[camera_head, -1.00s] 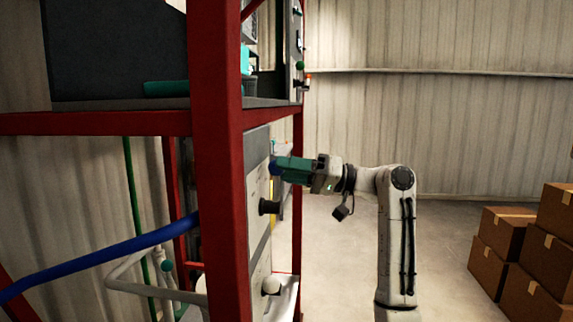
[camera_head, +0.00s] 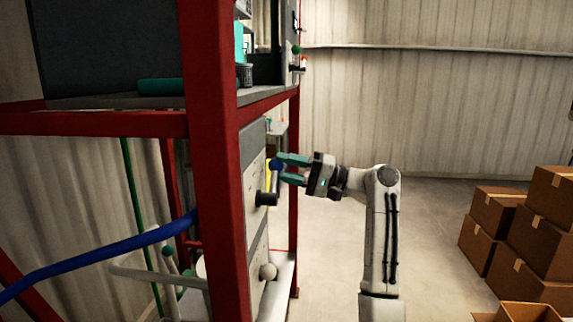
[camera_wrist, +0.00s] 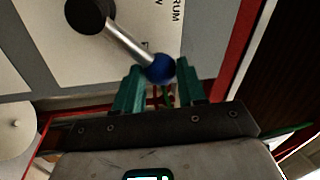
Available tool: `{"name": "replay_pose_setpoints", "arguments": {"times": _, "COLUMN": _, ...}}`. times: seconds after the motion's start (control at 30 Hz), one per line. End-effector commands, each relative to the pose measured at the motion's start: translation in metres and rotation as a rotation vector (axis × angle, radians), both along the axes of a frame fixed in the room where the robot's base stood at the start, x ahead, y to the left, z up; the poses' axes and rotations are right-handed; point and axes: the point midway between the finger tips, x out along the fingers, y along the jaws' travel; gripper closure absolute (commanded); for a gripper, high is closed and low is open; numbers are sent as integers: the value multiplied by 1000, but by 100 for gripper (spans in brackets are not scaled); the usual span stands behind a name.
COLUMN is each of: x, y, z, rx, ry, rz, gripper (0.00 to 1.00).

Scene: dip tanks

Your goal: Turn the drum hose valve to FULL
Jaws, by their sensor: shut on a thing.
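The valve lever has a black hub (camera_head: 266,198), a silver rod (camera_head: 274,185) and a blue ball knob (camera_head: 276,165) at its end. It is mounted on a pale panel (camera_head: 254,183) and points up from the hub in the head view. My gripper (camera_head: 281,168) reaches it from the right, with its green fingers on either side of the knob. In the wrist view, the blue knob (camera_wrist: 160,68) sits between my fingertips, and the rod runs up left to the hub (camera_wrist: 88,15). Panel lettering ending "RUM" is partly cut off. No FULL mark is readable.
A red rack post (camera_head: 210,160) and shelf beam (camera_head: 95,123) stand left of the panel. A white round knob (camera_head: 267,271) is below the lever. A blue hose (camera_head: 95,257) runs left. Cardboard boxes (camera_head: 510,235) are at right; open floor lies behind my arm.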

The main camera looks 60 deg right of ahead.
Motion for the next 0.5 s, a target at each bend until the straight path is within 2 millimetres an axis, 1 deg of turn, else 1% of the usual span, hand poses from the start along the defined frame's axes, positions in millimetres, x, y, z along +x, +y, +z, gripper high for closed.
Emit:
{"name": "replay_pose_setpoints", "arguments": {"times": 0.03, "x": 0, "y": 0, "z": -3, "rx": 11, "ry": 7, "rz": 2, "gripper": 100}}
{"name": "replay_pose_setpoints", "arguments": {"times": 0.4, "x": 0, "y": -1, "z": -4, "rx": 17, "ry": 10, "rz": 1, "gripper": 100}}
{"name": "replay_pose_setpoints", "arguments": {"times": 0.43, "x": 0, "y": -1, "z": -4, "rx": 17, "ry": 10, "rz": 1, "gripper": 58}}
{"name": "replay_pose_setpoints", "arguments": {"times": 0.5, "x": 0, "y": -1, "z": -4, "rx": 16, "ry": 9, "rz": 0, "gripper": 51}}
